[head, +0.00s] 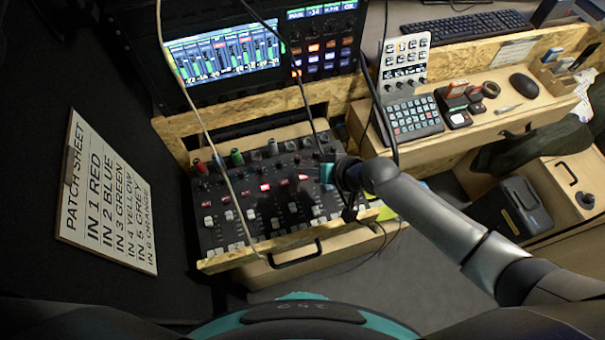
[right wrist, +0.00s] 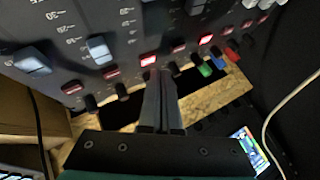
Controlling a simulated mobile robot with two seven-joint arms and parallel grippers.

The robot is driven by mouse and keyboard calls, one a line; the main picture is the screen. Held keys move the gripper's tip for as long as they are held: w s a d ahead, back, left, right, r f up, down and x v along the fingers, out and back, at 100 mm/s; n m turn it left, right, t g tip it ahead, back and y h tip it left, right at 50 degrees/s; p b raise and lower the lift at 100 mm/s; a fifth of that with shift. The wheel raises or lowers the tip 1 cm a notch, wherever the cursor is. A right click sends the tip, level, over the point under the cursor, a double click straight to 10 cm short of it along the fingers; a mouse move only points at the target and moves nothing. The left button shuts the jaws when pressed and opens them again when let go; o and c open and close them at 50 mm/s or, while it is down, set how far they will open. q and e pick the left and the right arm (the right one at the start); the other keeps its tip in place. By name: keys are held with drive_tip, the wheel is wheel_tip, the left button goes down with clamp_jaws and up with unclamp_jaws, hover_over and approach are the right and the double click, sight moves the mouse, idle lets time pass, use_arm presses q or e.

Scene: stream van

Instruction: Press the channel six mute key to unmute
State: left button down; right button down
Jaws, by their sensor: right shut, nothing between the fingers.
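The mixer (head: 275,222) sits in a wooden tray, with its mute keys in a row above the faders. Two keys glow red: the right-hand lit key (head: 303,178) and the left-hand lit key (head: 265,187). Channel numbers are too small to read. My right gripper (head: 326,174) is over the mixer's right part, shut and empty. In the right wrist view, the closed fingers (right wrist: 161,72) point at the row, close beside a lit mute key (right wrist: 148,60). I cannot tell whether they touch it. The other lit key (right wrist: 206,40) is farther right there. My left gripper is out of view.
A patch sheet board (head: 106,193) lies left of the mixer. Coloured plugs (head: 237,157) stand along its back edge, and thin cables hang across it. A meter screen (head: 225,57) is behind. A small keypad unit (head: 415,118) is on the wooden shelf at right.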

sight(306, 182)
drive_tip(key=shift+f, duration=0.15)
drive_tip(key=shift+f+b, duration=0.25)
drive_tip(key=shift+b, duration=0.05)
drive_tip(key=shift+f, duration=0.3)
idle(0.3)
drive_tip(key=shift+r, duration=0.1)
drive_tip(key=shift+r+p, duration=0.6)
wheel_tip(306, 182, up, 6)
drive_tip(key=p, duration=0.6)
